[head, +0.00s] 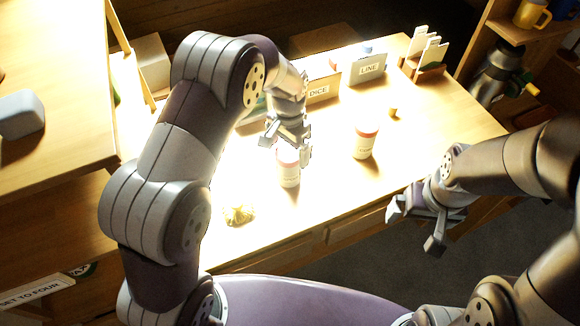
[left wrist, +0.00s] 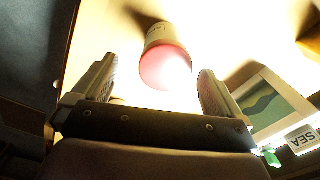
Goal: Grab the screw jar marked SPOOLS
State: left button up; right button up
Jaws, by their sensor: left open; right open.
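Two white screw jars with reddish lids stand upright on the table. One jar (head: 289,172) is at the middle, below my left gripper (head: 288,142); the other jar (head: 366,142) is to its right. Both labels are too small or washed out to read, so I cannot tell which says SPOOLS. My left gripper is open. In the left wrist view a jar (left wrist: 165,58) with a pink-red lid shows between and beyond the open fingers (left wrist: 155,85), and nothing is gripped. My right gripper (head: 418,222) is open and empty, off the table's front edge.
Boxes labelled DICE (head: 319,90) and LINE (head: 369,69) stand at the table's back. A card rack (head: 430,62) is at the back right. A small yellowish heap (head: 239,214) lies front left. A small yellow-brown object (head: 393,112) sits right. The table's right part is clear.

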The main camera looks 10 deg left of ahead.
pick_arm(q)
jog(key=f, duration=0.3)
jog(key=f+p, duration=0.1)
jog(key=f, duration=0.5)
jog(key=shift+w+a+f, duration=0.15)
jog(key=shift+w+a, duration=0.15)
jog(key=shift+w, duration=0.1)
jog(key=c, duration=1.1)
